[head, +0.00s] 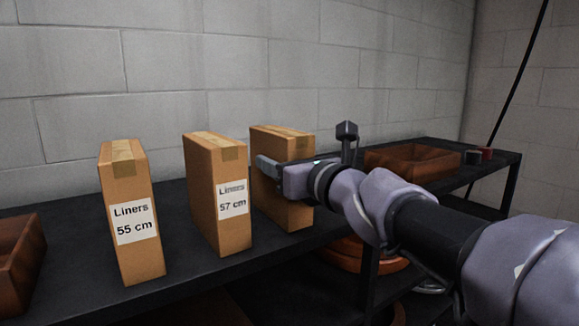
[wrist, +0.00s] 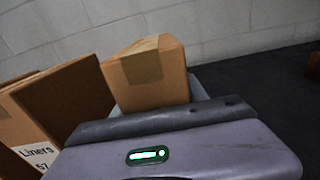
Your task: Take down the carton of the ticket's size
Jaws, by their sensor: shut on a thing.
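Three cartons stand upright on a dark shelf (head: 75,268). The left carton (head: 123,181) is labelled "Liners 55 cm". The middle carton (head: 203,181) is labelled "Liners 57 cm", and it shows at the left of the wrist view (wrist: 74,97). The right carton (head: 282,142) has its front largely hidden by my gripper, so its label cannot be read. My gripper (head: 272,170) is shut on this right carton, which also shows in the wrist view (wrist: 150,75). No ticket shows in either view.
A brown tray (head: 418,161) lies at the right end of the shelf, with small dark and red items (head: 484,154) beside it. Another brown bin (head: 20,256) is at the far left. An orange round thing (head: 345,252) sits below the shelf. A grey block wall stands behind.

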